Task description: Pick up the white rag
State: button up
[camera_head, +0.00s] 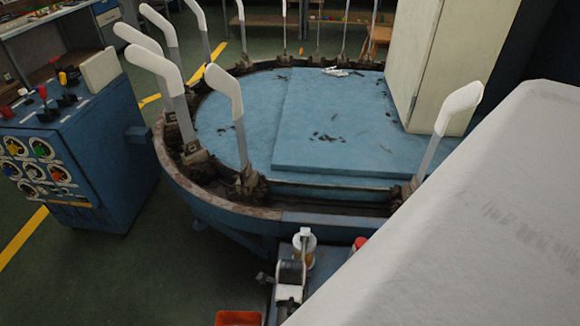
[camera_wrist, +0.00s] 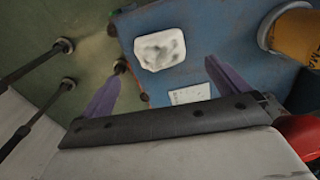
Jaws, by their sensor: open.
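In the wrist view a small white, roughly square piece with grey marks, which looks like the white rag (camera_wrist: 160,48), lies on a blue surface (camera_wrist: 215,30). My gripper (camera_wrist: 162,68) is open, its two purple fingers spread, with nothing between them. The rag shows just beyond the fingertips, between their lines; I cannot tell the exact gap. In the head view I cannot make out this rag or my gripper's fingers clearly.
An orange and white canister (camera_wrist: 292,35) and a red object (camera_wrist: 300,135) stand to the right in the wrist view. A white label (camera_wrist: 190,94) is near the right finger. In the head view, a round blue machine (camera_head: 230,115) carries upright white sock forms (camera_head: 227,92); a small crumpled white thing (camera_head: 337,72) lies on it.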

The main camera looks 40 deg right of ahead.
notch_tip(320, 180, down, 8)
jog(key=shift+r, duration=0.15)
dwell(0.3)
jog(key=c, duration=1)
jog(key=shift+c, duration=0.2)
jog(key=shift+r, duration=0.15)
notch_tip(320, 180, up, 20)
jog(key=p, duration=0.4)
jog(key=shift+p, duration=0.3)
